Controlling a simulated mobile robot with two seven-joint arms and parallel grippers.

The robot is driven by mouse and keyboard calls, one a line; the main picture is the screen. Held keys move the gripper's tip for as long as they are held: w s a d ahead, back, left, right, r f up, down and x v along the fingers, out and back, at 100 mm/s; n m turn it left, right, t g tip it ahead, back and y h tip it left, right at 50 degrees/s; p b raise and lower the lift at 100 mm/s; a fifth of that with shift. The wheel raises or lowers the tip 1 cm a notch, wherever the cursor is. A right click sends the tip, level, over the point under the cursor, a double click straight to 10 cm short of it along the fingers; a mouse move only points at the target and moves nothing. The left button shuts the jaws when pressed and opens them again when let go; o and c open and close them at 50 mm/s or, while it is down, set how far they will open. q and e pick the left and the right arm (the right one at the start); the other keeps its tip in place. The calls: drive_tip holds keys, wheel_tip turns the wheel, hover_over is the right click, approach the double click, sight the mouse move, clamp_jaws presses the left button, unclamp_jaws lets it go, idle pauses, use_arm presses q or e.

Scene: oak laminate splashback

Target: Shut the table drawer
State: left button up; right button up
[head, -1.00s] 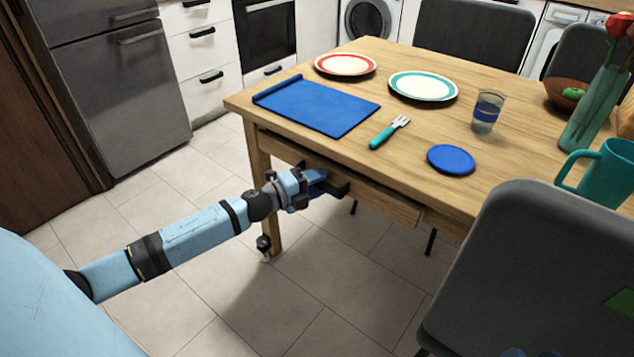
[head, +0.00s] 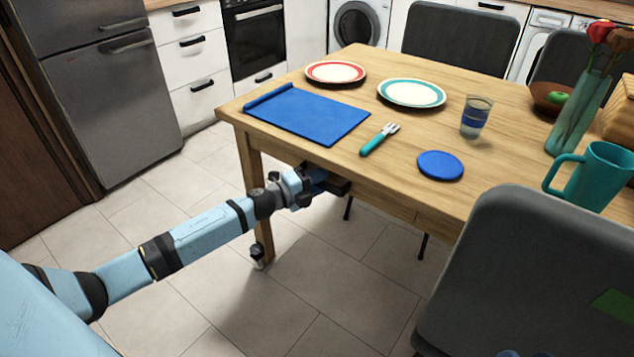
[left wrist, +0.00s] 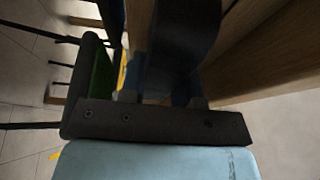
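The wooden table (head: 400,149) stands in the middle of the head view. Its drawer front (head: 388,203) lies under the near edge of the top and looks about level with the frame around it. My left gripper (head: 332,184) is at the drawer front, under the table's near edge, close to or touching it. Its fingertips are dark and partly hidden, so I cannot tell whether they are open or shut. The right gripper is not in view.
A grey chair (head: 540,270) stands close at the near right. A blue mat (head: 308,115), two plates, a fork, a blue disc (head: 440,165), a glass and a teal mug (head: 598,178) are on the table. The tiled floor left of the table is clear.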

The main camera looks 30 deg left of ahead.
use_arm(q)
drive_tip(key=o, duration=0.3)
drive_tip(key=shift+w+d, duration=0.1)
drive_tip(key=shift+w, duration=0.1)
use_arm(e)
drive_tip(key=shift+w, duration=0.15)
use_arm(q)
drive_tip(key=shift+s, duration=0.15)
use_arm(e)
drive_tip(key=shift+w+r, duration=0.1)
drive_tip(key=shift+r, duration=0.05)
use_arm(q)
drive_tip(key=p+v, duration=0.2)
drive_tip(key=v, duration=1.1)
drive_tip(key=shift+s+p, duration=0.25)
drive_tip(key=shift+p, duration=0.1)
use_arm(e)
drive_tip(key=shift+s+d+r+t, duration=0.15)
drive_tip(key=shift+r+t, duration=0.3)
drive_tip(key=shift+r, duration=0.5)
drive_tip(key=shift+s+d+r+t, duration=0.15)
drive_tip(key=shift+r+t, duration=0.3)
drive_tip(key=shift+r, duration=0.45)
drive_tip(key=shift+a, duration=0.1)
